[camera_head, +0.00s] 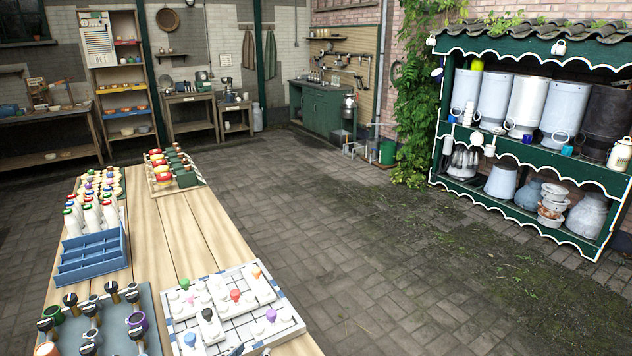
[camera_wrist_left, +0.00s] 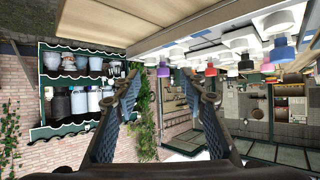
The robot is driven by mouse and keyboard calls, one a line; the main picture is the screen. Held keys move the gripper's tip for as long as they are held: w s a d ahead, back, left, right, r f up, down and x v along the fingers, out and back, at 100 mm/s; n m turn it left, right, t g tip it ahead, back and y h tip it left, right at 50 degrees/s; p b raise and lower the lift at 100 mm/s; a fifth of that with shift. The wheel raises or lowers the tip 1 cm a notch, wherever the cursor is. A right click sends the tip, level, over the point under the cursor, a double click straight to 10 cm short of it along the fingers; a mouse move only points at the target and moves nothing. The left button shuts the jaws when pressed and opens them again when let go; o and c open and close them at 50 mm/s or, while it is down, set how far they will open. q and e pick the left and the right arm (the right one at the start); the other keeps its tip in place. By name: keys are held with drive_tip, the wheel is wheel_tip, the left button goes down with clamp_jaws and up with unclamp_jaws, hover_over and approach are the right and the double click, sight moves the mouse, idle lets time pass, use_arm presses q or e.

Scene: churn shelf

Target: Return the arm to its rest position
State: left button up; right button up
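My left gripper (camera_wrist_left: 165,100) is open in the left wrist view, with its two dark fingers spread apart and nothing between them. In the head view only a small dark tip (camera_head: 237,350), which looks like part of it, shows at the bottom edge beside the white board. The rest of my left arm is hidden there. My right gripper is in neither view.
A wooden table (camera_head: 150,235) carries a white board (camera_head: 284,336) with coloured-knob pieces, a grey tray (camera_head: 153,330), a blue crate (camera_head: 92,263) and bottles (camera_head: 90,215). A green churn shelf (camera_head: 508,145) stands at the right wall. Paved floor between is clear.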

use_arm(q)
drive_tip(key=s+a+f+g+y, duration=0.1)
drive_tip(key=s+f+g, duration=0.15)
drive_tip(key=s, duration=0.75)
drive_tip(key=s+a+f+g, duration=0.1)
drive_tip(key=s+f+g, duration=0.15)
drive_tip(key=s, duration=0.75)
drive_tip(key=s+a+f+g+y, duration=0.15)
drive_tip(key=s+g, duration=0.25)
drive_tip(key=s, duration=0.6)
wheel_tip(320, 180, down, 29)
drive_tip(key=s+g+b, duration=0.1)
drive_tip(key=s+b, duration=0.1)
drive_tip(key=s+a+f+g+b, duration=0.1)
drive_tip(key=s+a+f+b, duration=0.1)
drive_tip(key=s+f, duration=1.4)
drive_tip(key=shift+s+a+f, duration=0.35)
drive_tip(key=shift+a+f, duration=0.05)
drive_tip(key=shift+f, duration=0.5)
